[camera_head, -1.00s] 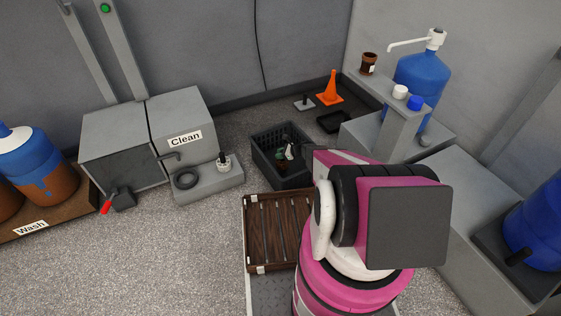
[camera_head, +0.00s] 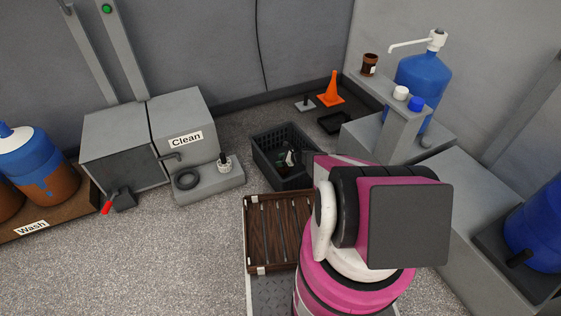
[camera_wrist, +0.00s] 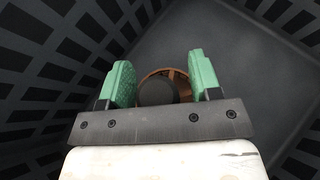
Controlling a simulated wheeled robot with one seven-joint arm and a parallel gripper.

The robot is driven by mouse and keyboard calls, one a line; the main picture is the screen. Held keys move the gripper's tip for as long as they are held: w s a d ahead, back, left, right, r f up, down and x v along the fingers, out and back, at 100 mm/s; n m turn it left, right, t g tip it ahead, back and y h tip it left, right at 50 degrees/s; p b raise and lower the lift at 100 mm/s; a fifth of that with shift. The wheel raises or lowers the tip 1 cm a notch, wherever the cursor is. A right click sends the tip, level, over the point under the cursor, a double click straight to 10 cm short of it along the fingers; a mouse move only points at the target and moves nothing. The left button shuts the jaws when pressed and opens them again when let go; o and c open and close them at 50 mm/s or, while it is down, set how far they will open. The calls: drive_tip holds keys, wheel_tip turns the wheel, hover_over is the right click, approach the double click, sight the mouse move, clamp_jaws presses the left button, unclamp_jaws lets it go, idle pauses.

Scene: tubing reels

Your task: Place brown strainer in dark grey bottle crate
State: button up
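The dark grey bottle crate (camera_head: 262,160) stands on the floor at the back middle in the head view. Its slatted walls (camera_wrist: 45,60) surround my gripper in the wrist view. My gripper (camera_wrist: 163,75) has green finger pads spread apart and reaches down inside the crate; in the head view it shows small, partly hidden by the crate wall. The brown strainer (camera_wrist: 179,75) is in the crate between and beyond the fingers, its round brown rim partly covered by a dark round knob. Gaps show between the knob and both pads. The strainer cannot be made out in the head view.
A dark wooden slatted tray (camera_head: 273,232) lies in front of the crate. A grey block with a white cup (camera_head: 224,164) is to its left. An orange cone (camera_head: 331,91) and a black tray (camera_head: 334,123) are behind to the right, near a grey bench.

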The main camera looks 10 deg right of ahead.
drive_tip(key=shift+r, duration=0.15)
drive_tip(key=shift+s+d+r, duration=0.15)
drive_tip(key=shift+d+r, duration=0.05)
drive_tip(key=shift+d, duration=0.05)
drive_tip(key=v, duration=1.1)
drive_tip(key=s+a+r+n+g+h, duration=0.25)
drive_tip(key=s+r+n, duration=0.4)
drive_tip(key=r, duration=0.45)
drive_tip(key=s+a+r+n+g+h, duration=0.2)
drive_tip(key=s+a+r+n, duration=0.35)
drive_tip(key=r, duration=0.65)
drive_tip(key=s+d+r+n+h, duration=0.2)
drive_tip(key=s+r+n+h, duration=0.4)
drive_tip(key=s+r, duration=1.1)
drive_tip(key=n, duration=0.4)
drive_tip(key=shift+r+n+h, duration=0.3)
drive_tip(key=shift+r+h, duration=0.05)
drive_tip(key=shift+r, duration=0.05)
